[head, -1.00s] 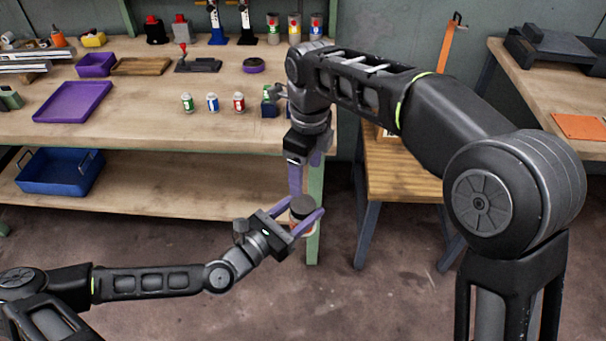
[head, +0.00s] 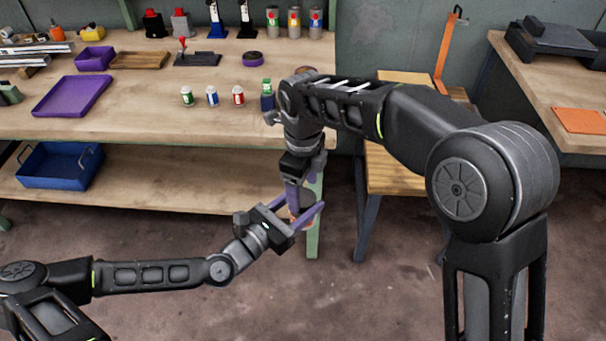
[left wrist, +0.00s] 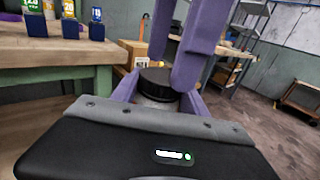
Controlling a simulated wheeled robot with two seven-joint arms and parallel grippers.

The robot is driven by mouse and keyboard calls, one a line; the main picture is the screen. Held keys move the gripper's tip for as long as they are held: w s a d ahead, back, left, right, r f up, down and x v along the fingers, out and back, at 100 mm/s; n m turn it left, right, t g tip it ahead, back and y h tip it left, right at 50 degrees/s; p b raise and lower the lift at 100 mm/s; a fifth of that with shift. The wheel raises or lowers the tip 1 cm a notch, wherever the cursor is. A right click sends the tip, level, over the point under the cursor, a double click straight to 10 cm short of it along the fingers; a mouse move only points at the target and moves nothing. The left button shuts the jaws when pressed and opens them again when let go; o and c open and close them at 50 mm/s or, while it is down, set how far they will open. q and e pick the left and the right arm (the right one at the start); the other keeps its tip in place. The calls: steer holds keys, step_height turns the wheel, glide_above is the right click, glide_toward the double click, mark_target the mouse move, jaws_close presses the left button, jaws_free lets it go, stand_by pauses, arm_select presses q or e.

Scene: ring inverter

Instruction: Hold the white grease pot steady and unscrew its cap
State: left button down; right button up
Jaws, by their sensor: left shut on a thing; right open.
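The white grease pot shows in the left wrist view as a pale body (left wrist: 155,97) under a dark ribbed cap (left wrist: 155,75). My left gripper (head: 303,211) is shut on the pot and holds it upright in the air in front of the bench. My right gripper (head: 300,192) points down from above, open, its purple fingers at cap height. In the left wrist view the right gripper (left wrist: 178,62) has one finger at the cap's right side and one behind it. I cannot tell if they touch the cap. In the head view the fingers hide most of the pot.
The workbench (head: 150,125) behind carries small cans, a purple tray (head: 71,96) and tools. A blue bin (head: 60,166) is on its lower shelf. A green bench leg (head: 314,235) stands just behind the grippers. A wooden table (head: 395,178) is to the right. The floor in front is clear.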

steer(key=shift+f, duration=1.1)
steer(key=c, duration=1.4)
steer(key=o, duration=1.5)
steer(key=shift+r, duration=2.3)
steer(key=shift+c, duration=0.5)
